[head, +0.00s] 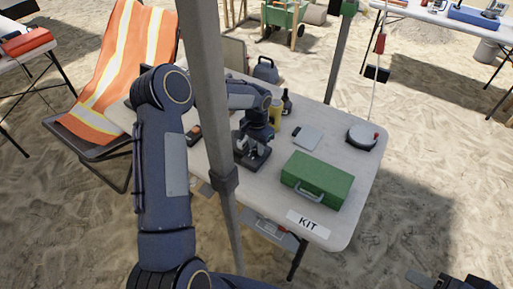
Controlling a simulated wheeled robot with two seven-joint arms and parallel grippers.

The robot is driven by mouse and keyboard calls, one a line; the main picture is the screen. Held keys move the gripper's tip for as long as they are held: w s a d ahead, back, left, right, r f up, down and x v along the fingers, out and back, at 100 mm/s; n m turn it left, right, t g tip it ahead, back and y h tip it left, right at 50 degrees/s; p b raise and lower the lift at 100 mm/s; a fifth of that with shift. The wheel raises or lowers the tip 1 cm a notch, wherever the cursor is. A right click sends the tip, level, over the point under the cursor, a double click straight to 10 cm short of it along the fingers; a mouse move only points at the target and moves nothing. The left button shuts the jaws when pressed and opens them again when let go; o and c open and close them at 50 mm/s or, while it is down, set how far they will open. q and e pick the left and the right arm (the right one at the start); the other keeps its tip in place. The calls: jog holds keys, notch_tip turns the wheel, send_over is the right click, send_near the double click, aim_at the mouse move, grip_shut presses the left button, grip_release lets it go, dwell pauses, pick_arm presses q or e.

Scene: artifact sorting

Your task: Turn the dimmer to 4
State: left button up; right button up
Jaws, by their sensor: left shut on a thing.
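My left arm reaches from the bottom over the white table, behind a grey pole. My left gripper (252,148) points down at a dark, flat box that looks like the dimmer (257,163), near the table's left side. The gripper is shut on what seems to be the dimmer's knob, which the fingers mostly hide. The dial marks and the setting are too small to read. A dark part of my right arm or gripper (463,283) shows at the bottom right edge, cut off; its jaws cannot be made out.
A green case (317,181) stands right of the dimmer, behind a KIT label (308,224). A grey flat item (307,137), yellow cylinder (275,112), dark bottle (287,102) and round corded device (362,138) are farther back. The grey pole (208,90) crosses before my left arm.

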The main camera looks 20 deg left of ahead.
pick_arm(q)
jog(key=m, duration=0.2)
jog(key=shift+m, duration=0.4)
jog(key=m, duration=0.3)
jog(key=shift+m+b, duration=0.3)
jog(key=shift+b, duration=0.05)
jog(key=m, duration=1)
jog(key=shift+r, duration=0.1)
jog(key=m, duration=0.3)
jog(key=shift+m+p, duration=0.3)
jog(key=shift+p, duration=0.1)
jog(key=m+p, duration=0.1)
jog(key=m, duration=0.5)
jog(key=shift+w, duration=0.1)
jog(key=shift+m, duration=0.5)
jog(key=o, duration=1)
